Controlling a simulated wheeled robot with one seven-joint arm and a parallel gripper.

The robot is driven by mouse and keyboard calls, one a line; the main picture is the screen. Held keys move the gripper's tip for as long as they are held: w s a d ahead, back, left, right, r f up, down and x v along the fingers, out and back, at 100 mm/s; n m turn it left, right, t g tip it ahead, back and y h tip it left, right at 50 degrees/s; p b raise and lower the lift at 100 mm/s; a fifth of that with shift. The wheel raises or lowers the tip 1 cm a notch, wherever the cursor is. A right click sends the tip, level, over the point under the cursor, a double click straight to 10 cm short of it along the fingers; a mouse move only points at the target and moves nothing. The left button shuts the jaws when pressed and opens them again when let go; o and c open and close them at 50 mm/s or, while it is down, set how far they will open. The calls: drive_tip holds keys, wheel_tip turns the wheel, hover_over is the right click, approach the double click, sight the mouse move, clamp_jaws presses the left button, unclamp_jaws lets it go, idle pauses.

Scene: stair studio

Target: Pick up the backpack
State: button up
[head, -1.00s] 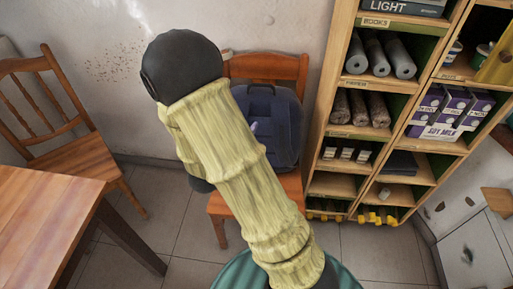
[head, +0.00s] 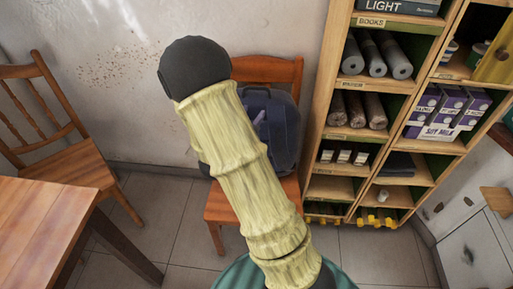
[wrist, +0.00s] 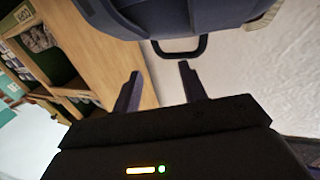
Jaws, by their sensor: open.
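The dark blue backpack (head: 284,130) sits upright on a wooden chair (head: 267,68) against the wall in the head view. My arm hides its left part. In the wrist view the backpack (wrist: 190,14) fills the top edge, and its dark loop handle (wrist: 182,52) hangs into view below it. My gripper (wrist: 158,75) is open and empty, with its two fingers apart. The loop handle is just beyond the fingertips, near the right one. The handle does not appear to be between the fingers. In the head view my gripper is mostly hidden behind my arm.
A wooden shelf unit (head: 332,110) with rolls, boxes and cartons stands close on the right of the backpack. A second chair (head: 60,155) and a wooden table (head: 45,215) stand at the left. Tiled floor (head: 190,235) lies free between table and chair.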

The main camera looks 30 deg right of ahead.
sight(266, 103)
drive_tip(key=x, duration=0.4)
drive_tip(key=shift+w+d, duration=0.1)
drive_tip(key=shift+d, duration=0.45)
drive_tip(key=x, duration=0.5)
drive_tip(key=shift+c, duration=0.4)
clamp_jaws()
